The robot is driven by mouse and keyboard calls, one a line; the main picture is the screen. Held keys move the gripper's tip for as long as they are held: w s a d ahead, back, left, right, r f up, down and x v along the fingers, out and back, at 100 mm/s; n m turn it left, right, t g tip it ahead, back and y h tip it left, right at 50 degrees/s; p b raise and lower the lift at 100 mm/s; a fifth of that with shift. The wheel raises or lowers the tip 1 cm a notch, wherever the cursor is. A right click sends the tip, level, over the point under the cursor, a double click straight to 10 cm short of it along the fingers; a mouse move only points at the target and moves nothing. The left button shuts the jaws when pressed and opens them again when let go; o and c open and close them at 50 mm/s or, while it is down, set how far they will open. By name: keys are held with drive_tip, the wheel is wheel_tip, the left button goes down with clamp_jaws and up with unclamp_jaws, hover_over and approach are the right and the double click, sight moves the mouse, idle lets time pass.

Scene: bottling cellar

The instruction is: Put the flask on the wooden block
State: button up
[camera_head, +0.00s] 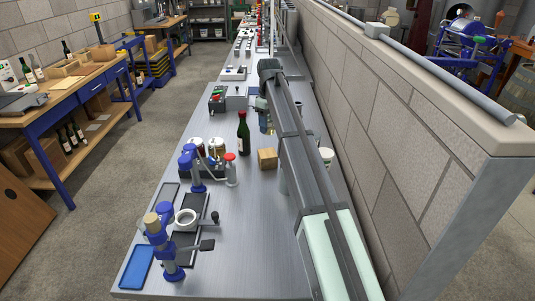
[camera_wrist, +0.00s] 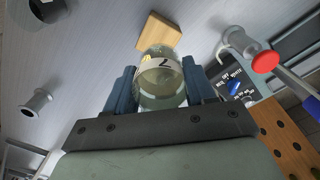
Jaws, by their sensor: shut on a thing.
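The flask (camera_wrist: 160,76) is a clear glass vessel with a pale label. In the wrist view my gripper (camera_wrist: 157,88) is shut on it, one blue-grey finger on each side. In the head view the flask (camera_head: 264,123) shows only partly below my gripper (camera_head: 261,106), behind the block along the bench. The wooden block (camera_head: 267,159) stands on the metal bench, with a bare top. It also shows in the wrist view (camera_wrist: 158,31), just beyond the flask and partly covered by it. I cannot tell the flask's height above the bench.
A dark green bottle (camera_head: 243,134) stands left of the block. A red-topped stand (camera_head: 231,172) and blue bench devices (camera_head: 168,247) are nearer on the left. A white cup (camera_head: 326,156) is right of my arm, near the block wall (camera_head: 385,120). Bare bench surrounds the block's near side.

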drive_tip(key=shift+w+a+r+n, duration=0.1)
drive_tip(key=shift+w+r+n, duration=0.1)
drive_tip(key=shift+w+n, duration=0.5)
drive_tip(key=shift+n, duration=0.5)
drive_tip(key=n, duration=0.2)
drive_tip(key=shift+s+f+n, duration=0.1)
drive_tip(key=shift+s+n, duration=0.05)
drive_tip(key=shift+n, duration=0.15)
approach(268, 153)
drive_tip(key=shift+w+f, duration=0.1)
drive_tip(key=shift+f, duration=1.2)
drive_tip(key=shift+w+f, duration=0.15)
drive_tip(key=shift+f, duration=1.2)
drive_tip(key=o, duration=1.2)
drive_tip(key=shift+f, duration=0.1)
drive_tip(key=shift+c, duration=0.2)
wheel_tip(268, 153, up, 12)
drive_tip(key=shift+r, duration=0.15)
